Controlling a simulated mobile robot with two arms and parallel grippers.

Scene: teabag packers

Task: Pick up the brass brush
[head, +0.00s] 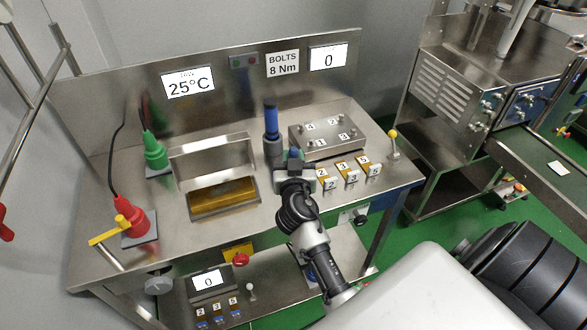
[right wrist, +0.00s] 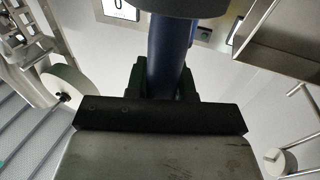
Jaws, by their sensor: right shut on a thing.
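My right gripper (head: 291,165) is over the front of the steel bench, right of its middle. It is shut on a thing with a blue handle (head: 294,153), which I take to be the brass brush. In the right wrist view the blue handle (right wrist: 168,50) rises between the dark fingers (right wrist: 165,88). No brass bristles show, and I cannot tell whether its lower end touches the bench. A taller blue and dark upright tool (head: 271,125) stands just behind the gripper. My left gripper is not in view.
A steel block with numbered bolts (head: 328,137), numbered yellow holders (head: 347,172) and a yellow-knobbed lever (head: 393,143) are to the right. The bench (head: 165,258) has bare metal at front left.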

